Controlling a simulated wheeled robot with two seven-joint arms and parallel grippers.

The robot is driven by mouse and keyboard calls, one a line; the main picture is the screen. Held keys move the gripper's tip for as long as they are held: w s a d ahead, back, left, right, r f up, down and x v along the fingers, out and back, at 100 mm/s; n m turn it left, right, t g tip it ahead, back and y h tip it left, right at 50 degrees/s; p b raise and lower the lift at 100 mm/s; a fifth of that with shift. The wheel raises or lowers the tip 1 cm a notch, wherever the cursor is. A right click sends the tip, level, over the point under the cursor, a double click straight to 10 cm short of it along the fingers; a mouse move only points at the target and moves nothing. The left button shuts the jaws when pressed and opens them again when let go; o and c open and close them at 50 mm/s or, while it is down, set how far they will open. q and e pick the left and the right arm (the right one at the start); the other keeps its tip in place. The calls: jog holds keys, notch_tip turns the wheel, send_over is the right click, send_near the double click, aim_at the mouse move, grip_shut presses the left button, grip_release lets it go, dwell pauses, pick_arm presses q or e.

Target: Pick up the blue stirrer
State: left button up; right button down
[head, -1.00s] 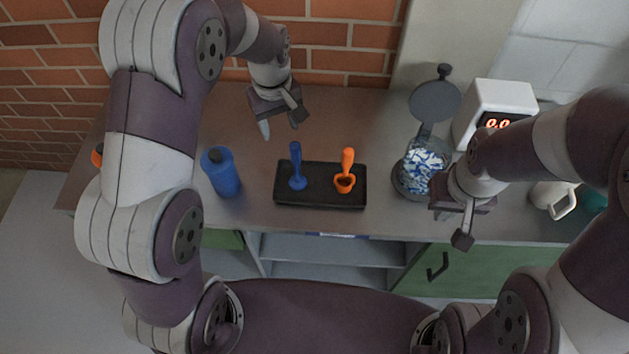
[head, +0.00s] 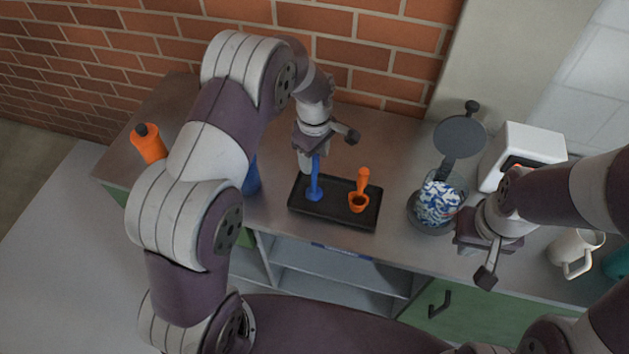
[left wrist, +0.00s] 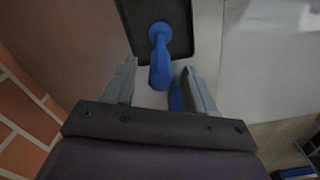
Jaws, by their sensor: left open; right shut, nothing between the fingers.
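The blue stirrer (head: 315,180) stands upright on the left part of a black tray (head: 340,222). In the left wrist view the blue stirrer (left wrist: 160,62) points up toward the camera, with its top between the finger lines. My left gripper (head: 317,162) is open at the stirrer's upper end, and the left wrist view shows its two fingers (left wrist: 150,88) on either side of it, apart from it. The lower end of the stirrer rests on the tray (left wrist: 182,45). My right gripper (head: 488,262) is shut and empty at the right, near the counter's front edge.
An orange scoop (head: 361,190) stands on the tray's right part. A blue bottle (head: 252,178) is partly hidden behind my left arm. An orange bottle (head: 148,143) is further left. A jar of blue and white pieces (head: 437,205), a white device (head: 522,152) and a mug (head: 574,250) are right.

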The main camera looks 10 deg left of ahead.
aim_at(314, 177)
pick_arm(q)
notch_tip(314, 177, down, 3)
jog(key=shift+a+r, duration=0.1)
jog(key=shift+a, duration=0.05)
jog(key=shift+f, duration=0.35)
grip_shut()
jog(key=shift+r, duration=0.1)
